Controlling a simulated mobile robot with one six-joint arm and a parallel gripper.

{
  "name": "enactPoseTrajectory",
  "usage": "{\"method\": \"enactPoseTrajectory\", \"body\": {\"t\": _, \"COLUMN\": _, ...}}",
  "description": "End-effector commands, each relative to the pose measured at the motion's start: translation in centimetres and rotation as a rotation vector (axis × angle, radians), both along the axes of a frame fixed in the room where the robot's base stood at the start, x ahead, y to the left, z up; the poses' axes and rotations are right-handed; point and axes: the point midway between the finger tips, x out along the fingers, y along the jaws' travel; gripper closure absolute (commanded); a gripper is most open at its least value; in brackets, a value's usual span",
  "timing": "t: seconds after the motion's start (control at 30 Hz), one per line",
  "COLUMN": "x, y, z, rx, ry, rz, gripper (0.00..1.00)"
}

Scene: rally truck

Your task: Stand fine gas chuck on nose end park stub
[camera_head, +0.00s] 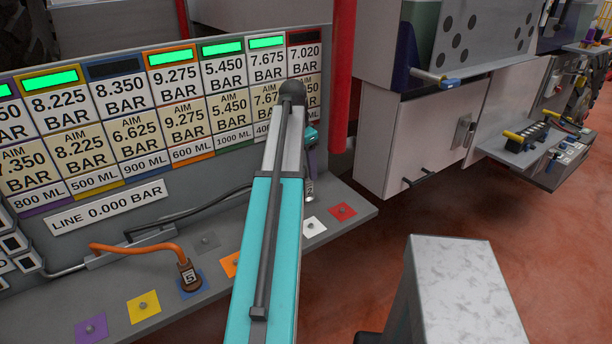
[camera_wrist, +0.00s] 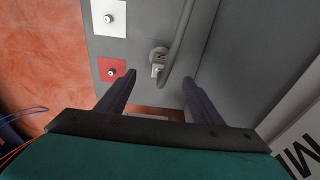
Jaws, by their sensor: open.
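My gripper (camera_wrist: 159,76) is open, its two dark purple fingers spread with nothing held between them. In the wrist view a grey chuck (camera_wrist: 158,56) on a grey hose shows between and just beyond the fingertips; I cannot tell its depth. In the head view my gripper (camera_head: 311,150) is mostly hidden behind my teal arm, with a small metallic piece (camera_head: 309,190) just below it. Another chuck (camera_head: 189,277), brown and marked 5, stands on the blue pad with an orange hose. I cannot tell from markings which chuck is the fine gas one, nor which stub is the nose end one.
Pads with small stubs line the shelf: purple (camera_head: 91,328), yellow (camera_head: 143,306), grey (camera_head: 205,240), orange (camera_head: 231,263), white (camera_head: 314,227) and red (camera_head: 342,211). A gauge board (camera_head: 105,196) rises behind. A red post (camera_head: 342,80) and white cabinet (camera_head: 410,130) stand to the right.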

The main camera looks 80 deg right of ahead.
Motion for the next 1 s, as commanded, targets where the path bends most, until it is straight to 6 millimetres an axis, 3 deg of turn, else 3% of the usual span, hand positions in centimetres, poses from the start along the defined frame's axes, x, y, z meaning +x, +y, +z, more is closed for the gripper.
{"method": "enactPoseTrajectory", "body": {"t": 0.33, "x": 0.3, "y": 0.3, "z": 2.8, "rx": 0.000, "ry": 0.000, "rz": 0.000, "gripper": 0.40}}
{"method": "enactPoseTrajectory", "body": {"t": 1.0, "x": 0.3, "y": 0.3, "z": 3.1, "rx": 0.000, "ry": 0.000, "rz": -0.001, "gripper": 0.40}}
